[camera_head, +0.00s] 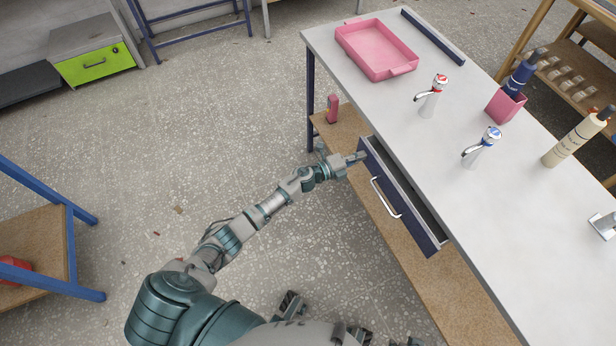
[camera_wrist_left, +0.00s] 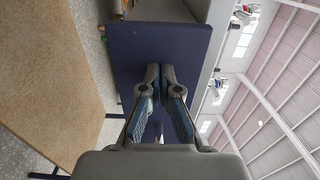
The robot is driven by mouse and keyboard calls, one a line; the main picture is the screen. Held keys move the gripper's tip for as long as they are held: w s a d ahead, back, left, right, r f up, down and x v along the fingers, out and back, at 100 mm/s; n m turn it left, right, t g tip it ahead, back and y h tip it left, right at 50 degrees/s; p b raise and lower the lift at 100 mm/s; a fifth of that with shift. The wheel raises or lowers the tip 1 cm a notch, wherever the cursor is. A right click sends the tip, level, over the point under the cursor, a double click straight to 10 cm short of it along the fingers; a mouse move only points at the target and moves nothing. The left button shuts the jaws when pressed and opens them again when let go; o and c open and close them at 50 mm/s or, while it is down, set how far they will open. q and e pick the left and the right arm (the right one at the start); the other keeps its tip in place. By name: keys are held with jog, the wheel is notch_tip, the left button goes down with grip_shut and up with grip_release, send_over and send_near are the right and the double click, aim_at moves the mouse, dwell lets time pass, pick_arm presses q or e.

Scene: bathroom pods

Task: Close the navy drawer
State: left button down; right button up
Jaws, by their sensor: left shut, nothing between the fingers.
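The navy drawer (camera_head: 404,204) sits under the white tabletop and is pulled partly open, with a narrow gap showing behind its front. Its silver handle (camera_head: 384,198) is on the front face. My left gripper (camera_head: 360,156) is shut and empty, at the far end of the drawer front near its top edge. In the left wrist view the two fingers (camera_wrist_left: 162,70) are together in front of the navy panel (camera_wrist_left: 160,45). I cannot tell whether they touch it.
On the white table (camera_head: 410,110) stand a pink tray (camera_head: 376,50), two dispensers with red (camera_head: 431,95) and blue (camera_head: 481,147) tops, a pink holder (camera_head: 505,105) and a beige bottle (camera_head: 575,139). A wooden lower shelf (camera_head: 430,282) lies below the drawer. Open floor (camera_head: 220,120) lies left.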

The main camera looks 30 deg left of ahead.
aim_at(374, 150)
pick_arm(q)
jog(key=b+x, duration=0.1)
jog(key=x, duration=0.3)
jog(key=shift+w+f, duration=0.15)
jog(key=shift+w, duration=0.05)
jog(key=shift+w+a, duration=0.1)
jog(key=shift+w, duration=0.1)
jog(key=shift+r, duration=0.2)
pick_arm(e)
jog(key=w+a+t, duration=0.3)
jog(key=w, duration=0.3)
jog(key=shift+w+r+t+y, duration=0.2)
jog(key=shift+r+t+y, duration=0.05)
jog(key=shift+t+y, duration=0.15)
pick_arm(q)
jog(key=shift+d+r, duration=0.1)
jog(key=shift+d, duration=0.2)
pick_arm(e)
jog(key=shift+d, duration=0.15)
